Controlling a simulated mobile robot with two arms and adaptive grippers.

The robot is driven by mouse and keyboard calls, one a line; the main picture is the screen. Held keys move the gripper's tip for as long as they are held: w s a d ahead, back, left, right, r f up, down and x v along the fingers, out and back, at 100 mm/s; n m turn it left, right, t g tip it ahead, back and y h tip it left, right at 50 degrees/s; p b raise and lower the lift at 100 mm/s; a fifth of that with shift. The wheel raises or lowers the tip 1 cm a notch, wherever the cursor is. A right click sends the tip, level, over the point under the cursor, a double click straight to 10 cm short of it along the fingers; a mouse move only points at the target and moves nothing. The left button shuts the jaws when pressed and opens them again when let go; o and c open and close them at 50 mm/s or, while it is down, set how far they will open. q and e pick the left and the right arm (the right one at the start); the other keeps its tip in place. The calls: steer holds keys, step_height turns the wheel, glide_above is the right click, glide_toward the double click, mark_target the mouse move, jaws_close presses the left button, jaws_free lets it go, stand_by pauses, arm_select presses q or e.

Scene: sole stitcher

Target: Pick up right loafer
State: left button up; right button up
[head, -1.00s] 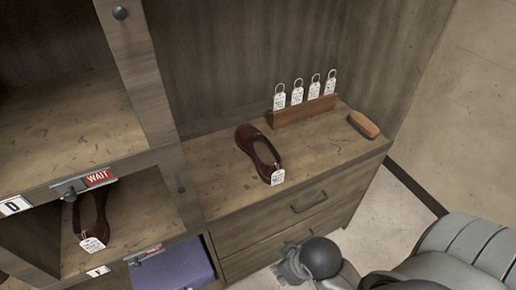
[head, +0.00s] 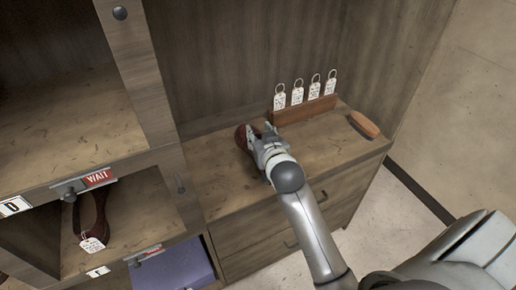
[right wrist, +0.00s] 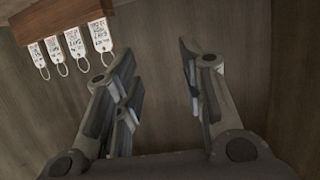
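A dark red-brown loafer (head: 242,137) lies on the wooden counter top; only its far end shows, the rest hidden behind my right gripper. My right gripper (head: 262,134) is over the loafer, reaching in from the lower right. In the right wrist view its fingers (right wrist: 160,65) are spread wide, with bare wood and no shoe visible between them. I cannot tell whether they touch the loafer. A similar tagged loafer (head: 101,218) sits in the cubby at lower left. My left gripper is not in view.
A wooden holder (head: 305,110) with several tags stands behind the loafer; the tags also show in the right wrist view (right wrist: 75,45). A brown brush (head: 364,125) lies at the counter's right. A shelf divider (head: 150,90) stands left. A purple-blue box (head: 178,268) is below.

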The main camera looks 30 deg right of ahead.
steer(key=f, duration=0.5)
steer(key=w+f, duration=0.1)
steer(key=f, duration=0.2)
steer(key=shift+d, duration=0.1)
steer(key=shift+x, duration=3.2)
jaws_close()
